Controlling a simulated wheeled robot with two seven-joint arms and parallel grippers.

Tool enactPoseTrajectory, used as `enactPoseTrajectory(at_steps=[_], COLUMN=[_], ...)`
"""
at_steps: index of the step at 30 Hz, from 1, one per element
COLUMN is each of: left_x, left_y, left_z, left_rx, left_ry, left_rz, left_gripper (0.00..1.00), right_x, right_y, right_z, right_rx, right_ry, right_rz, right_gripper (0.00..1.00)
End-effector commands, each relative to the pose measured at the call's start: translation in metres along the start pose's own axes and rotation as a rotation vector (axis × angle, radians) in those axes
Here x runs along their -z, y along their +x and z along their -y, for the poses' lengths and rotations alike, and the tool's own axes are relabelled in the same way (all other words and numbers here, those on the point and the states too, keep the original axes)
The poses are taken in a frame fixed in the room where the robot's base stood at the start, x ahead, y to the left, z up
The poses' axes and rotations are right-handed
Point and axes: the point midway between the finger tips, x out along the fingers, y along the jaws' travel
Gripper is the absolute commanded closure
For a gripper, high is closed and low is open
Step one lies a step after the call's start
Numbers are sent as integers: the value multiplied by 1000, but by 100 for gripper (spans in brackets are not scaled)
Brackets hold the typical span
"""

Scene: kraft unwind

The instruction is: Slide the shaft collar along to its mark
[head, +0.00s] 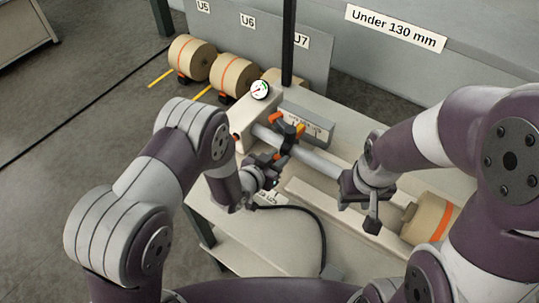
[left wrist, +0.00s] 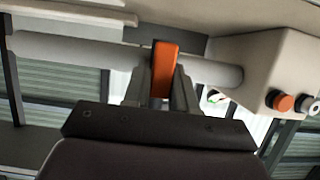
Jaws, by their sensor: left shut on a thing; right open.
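The grey shaft (head: 318,162) runs from the machine housing at upper left toward the lower right. A dark collar with orange parts (head: 290,131) sits around the shaft near the housing. My left gripper (head: 272,163) is beside the shaft, shut on an orange piece that appears to belong to the collar. In the left wrist view this orange piece (left wrist: 164,68) stands between the fingers, in front of the shaft (left wrist: 75,50). My right gripper (head: 358,196) is open by the lower right part of the shaft. I cannot make out the mark.
A grey box (head: 305,124) and a round gauge (head: 260,90) stand behind the shaft. A kraft roll (head: 430,217) lies at the right, near my right arm. A black cable (head: 315,222) loops over the front of the bench. More rolls (head: 233,75) stand behind.

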Motion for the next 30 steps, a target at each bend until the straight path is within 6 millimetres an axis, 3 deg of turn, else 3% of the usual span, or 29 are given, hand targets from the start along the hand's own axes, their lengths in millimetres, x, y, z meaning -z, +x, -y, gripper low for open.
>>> enactPoseTrajectory(at_steps=[9,10,11,22,26,30], left_x=[2,2,2,1,1,1], left_y=[0,0,0,-5,-25,-59], left_z=[0,0,0,0,-1,-1], left_rx=[2,2,2,2,2,4], left_ry=[2,2,2,2,2,3], left_rz=[-4,-4,-3,-3,-3,-4], left_gripper=[100,64,54,53,53,53], right_x=[0,0,0,0,0,-1], right_y=[0,0,0,1,4,7], right_z=[0,0,0,0,0,0], right_rx=[0,0,0,0,0,0], right_ry=[0,0,0,0,0,0], right_rz=[0,0,0,0,0,0], right_gripper=[57,57,57,57,57,57])
